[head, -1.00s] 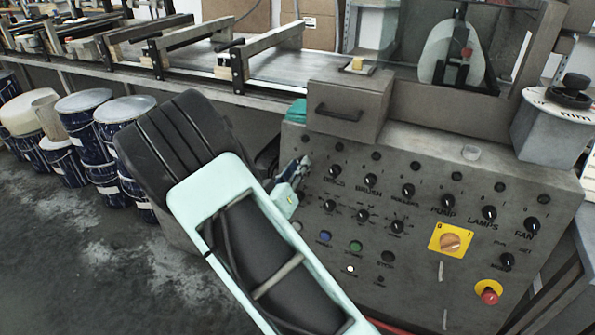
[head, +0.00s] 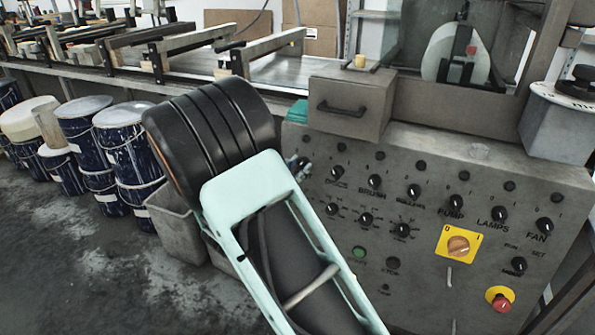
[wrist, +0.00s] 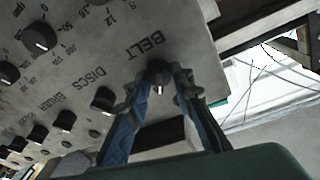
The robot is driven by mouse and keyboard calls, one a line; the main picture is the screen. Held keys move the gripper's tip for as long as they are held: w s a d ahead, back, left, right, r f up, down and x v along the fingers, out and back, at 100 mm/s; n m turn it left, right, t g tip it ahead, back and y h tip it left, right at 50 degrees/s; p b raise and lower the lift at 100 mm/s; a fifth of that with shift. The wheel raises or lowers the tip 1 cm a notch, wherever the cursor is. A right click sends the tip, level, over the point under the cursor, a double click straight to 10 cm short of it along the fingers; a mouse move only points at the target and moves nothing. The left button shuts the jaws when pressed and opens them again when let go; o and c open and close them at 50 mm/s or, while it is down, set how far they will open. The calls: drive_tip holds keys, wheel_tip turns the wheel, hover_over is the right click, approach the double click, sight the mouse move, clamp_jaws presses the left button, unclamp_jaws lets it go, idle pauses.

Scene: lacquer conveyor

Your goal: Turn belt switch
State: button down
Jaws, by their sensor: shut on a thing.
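The belt switch (wrist: 158,74) is a small black rotary knob beside the printed word BELT on the grey control panel (head: 420,290). In the wrist view my gripper (wrist: 156,88) has a fingertip on either side of it and is shut on it. A pale mark shows on the knob's face, toward my gripper. In the head view my gripper (head: 301,167) is at the panel's upper left edge, mostly hidden behind my arm, and the belt switch is hidden there.
The discs knob (wrist: 103,99) is close beside my gripper. More knobs, a yellow-plated switch (head: 458,246) and a red stop button (head: 500,299) are on the panel. A grey box with a handle (head: 345,105) stands above. Paint buckets (head: 130,150) stand at left.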

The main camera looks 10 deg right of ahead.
drive_tip(key=shift+m, duration=0.4)
drive_tip(key=c, duration=1.7)
unclamp_jaws()
drive_tip(key=shift+a, duration=0.1)
drive_tip(key=v, duration=1.2)
drive_tip(key=shift+w, duration=0.1)
